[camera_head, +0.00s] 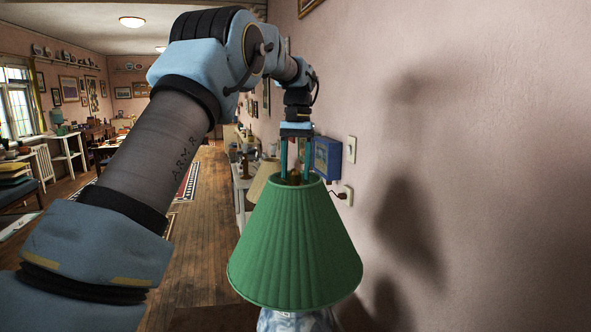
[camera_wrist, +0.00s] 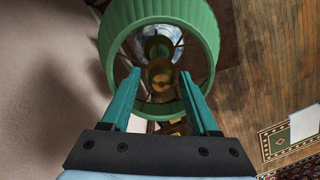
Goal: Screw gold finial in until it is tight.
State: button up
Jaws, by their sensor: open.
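A green pleated lampshade (camera_head: 293,245) sits on a lamp with a blue-and-white base (camera_head: 293,320), close to the pink wall. The gold finial (camera_head: 294,178) shows at the shade's top opening, between my fingers. In the wrist view the finial (camera_wrist: 160,76) is a round gold-brown shape inside the ring of the shade (camera_wrist: 205,30). My gripper (camera_head: 296,172) points straight down over the shade, with its teal fingers apart. In the wrist view the gripper (camera_wrist: 160,77) has one fingertip on each side of the finial, with gaps visible. Whether the finial is seated tight cannot be told.
A blue box (camera_head: 327,158) is on the wall just behind the gripper, with wall plates (camera_head: 350,150) nearby. The pink wall (camera_head: 500,150) is close on the right. Cluttered furniture runs behind the lamp. Open wooden floor (camera_head: 200,240) lies to the left.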

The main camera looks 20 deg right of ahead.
jog(key=shift+n, duration=1)
jog(key=shift+a, duration=0.1)
grip_shut()
dwell(0.8)
